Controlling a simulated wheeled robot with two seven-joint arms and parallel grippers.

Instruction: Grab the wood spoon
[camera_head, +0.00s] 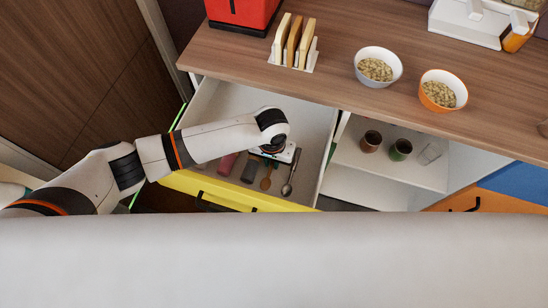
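The wood spoon (266,183) lies in the open drawer with the yellow front. Its rounded brown end shows near the front of the drawer, and the rest is hidden under my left gripper. My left gripper (276,155) is over the drawer, just above the spoon, pointing down. Its fingers are hidden beneath its body, so I cannot tell whether they are open or touching the spoon. My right gripper is not in view.
A metal spoon (290,175) lies right of the wood spoon, and dark utensils (250,170) lie left of it. The drawer's yellow front (225,192) and side walls surround them. The counter (330,85) above holds two bowls and a bread rack. A shelf with cups is at the right.

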